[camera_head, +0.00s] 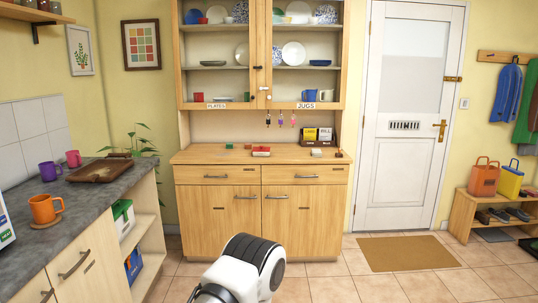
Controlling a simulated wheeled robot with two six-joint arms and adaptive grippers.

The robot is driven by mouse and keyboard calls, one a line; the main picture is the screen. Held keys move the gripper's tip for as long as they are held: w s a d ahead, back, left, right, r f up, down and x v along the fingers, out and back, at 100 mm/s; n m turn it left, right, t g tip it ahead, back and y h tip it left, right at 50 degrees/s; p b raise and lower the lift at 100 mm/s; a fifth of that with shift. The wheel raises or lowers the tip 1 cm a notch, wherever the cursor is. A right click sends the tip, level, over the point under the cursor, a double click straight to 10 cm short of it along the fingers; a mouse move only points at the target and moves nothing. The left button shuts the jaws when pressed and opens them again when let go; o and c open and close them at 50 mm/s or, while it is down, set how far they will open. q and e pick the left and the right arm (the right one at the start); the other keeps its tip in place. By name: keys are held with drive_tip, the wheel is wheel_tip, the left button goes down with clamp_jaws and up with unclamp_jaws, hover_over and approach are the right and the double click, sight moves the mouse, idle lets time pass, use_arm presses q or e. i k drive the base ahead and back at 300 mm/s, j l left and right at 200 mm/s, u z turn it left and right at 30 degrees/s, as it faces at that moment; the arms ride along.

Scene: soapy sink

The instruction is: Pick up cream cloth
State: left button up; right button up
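I cannot make out a cream cloth in the head view. A small pale item (316,152) lies on the wooden cabinet's counter, too small to tell what it is. No sink is in view. A white and black part of one of my arms shows at the bottom middle. Neither gripper's fingers are in view.
The grey worktop (30,225) on the left holds an orange mug (45,209), a purple mug (48,171), a pink mug (74,159) and a brown tray (101,170). A wooden cabinet (262,208) stands ahead. The tiled floor before the white door (412,115) is clear except a mat (408,253).

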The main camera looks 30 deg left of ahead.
sight(315, 152)
drive_tip(key=i, duration=2.55)
